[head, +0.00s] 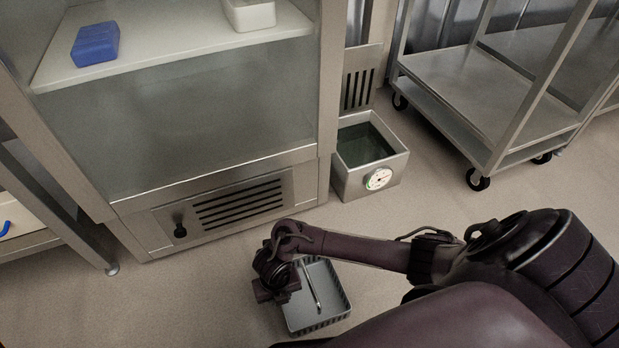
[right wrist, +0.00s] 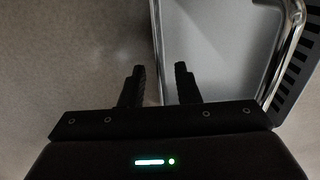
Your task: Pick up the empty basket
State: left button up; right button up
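A grey basket (head: 333,290) with slotted sides and a thin metal handle lies on the floor in the head view; no contents show inside it. My right gripper (head: 280,294) points down at the basket's left side and hides part of that side. My left gripper is not in view.
A glass-fronted cabinet (head: 225,200) stands behind on the left, with a blue box (head: 96,43) on its shelf. A metal tank with a dial (head: 354,184) stands beside it. A wheeled rack (head: 455,95) is at the right. Floor is clear left of the basket.

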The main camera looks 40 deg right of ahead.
notch_tip(320, 180, down, 3)
jog(key=shift+f+b, duration=0.2)
jog(key=shift+b, duration=0.75)
grip_shut()
